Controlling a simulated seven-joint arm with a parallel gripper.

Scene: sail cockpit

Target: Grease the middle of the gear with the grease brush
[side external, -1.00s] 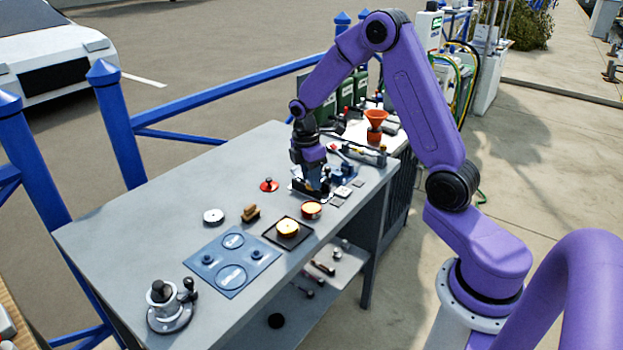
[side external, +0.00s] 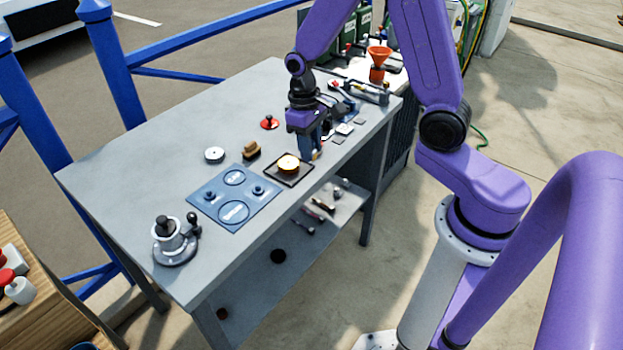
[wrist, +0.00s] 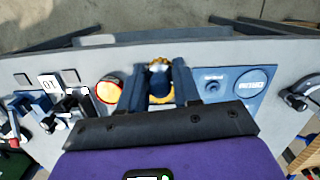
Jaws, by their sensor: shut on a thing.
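In the wrist view the gear (wrist: 161,95) shows as a golden rim between and beyond my fingers. My gripper (side external: 311,152) points down just right of the gear plate in the side view. I cannot tell whether the brush touches the gear. The orange-rimmed grease pot (wrist: 109,90) stands left of the fingers.
A blue mat (side external: 233,197) with printed circles lies left of the gear. A metal winch (side external: 173,240) stands at the left. The bench's middle back is clear.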

